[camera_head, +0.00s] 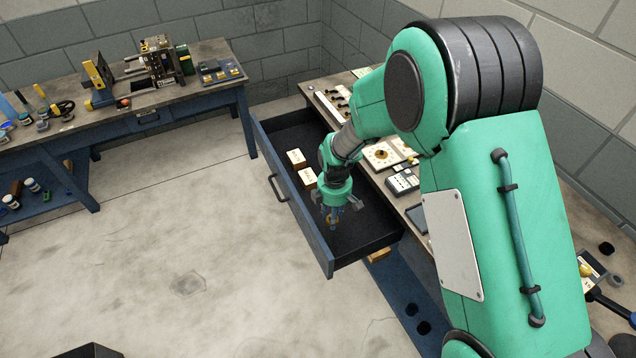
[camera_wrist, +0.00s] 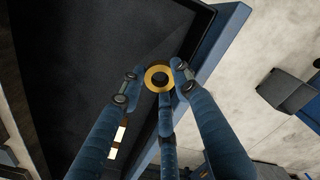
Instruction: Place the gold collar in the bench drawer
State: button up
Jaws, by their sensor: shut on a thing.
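The gold collar (camera_wrist: 159,78) is a gold ring with a dark centre, held between the fingers of my gripper (camera_wrist: 155,84) in the wrist view. In the head view my gripper (camera_head: 333,211) points down over the near end of the open bench drawer (camera_head: 294,226), with a small gold spot of the collar (camera_head: 333,219) at its fingertips. The drawer is pulled out, with a dark lining and blue walls. In the wrist view the drawer's blue wall (camera_wrist: 222,35) runs close beside the collar. The gap between collar and drawer floor is hard to judge.
Two pale boxes (camera_head: 296,158) lie in the drawer, left of my gripper. The bench top (camera_head: 325,88) behind carries several small parts and a dark device (camera_head: 402,181). Another workbench (camera_head: 215,47) stands at the back left.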

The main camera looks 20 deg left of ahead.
notch_tip(320, 180, down, 9)
jog(key=shift+r, duration=0.15)
jog(key=shift+w, duration=0.1)
jog(key=b, duration=0.2)
send_over(320, 207)
jog(key=shift+d+f, duration=0.1)
jog(key=shift+f, duration=0.65)
jog(key=shift+f+b, duration=0.55)
jog(key=shift+f, duration=1.2)
jog(key=shift+f, duration=0.15)
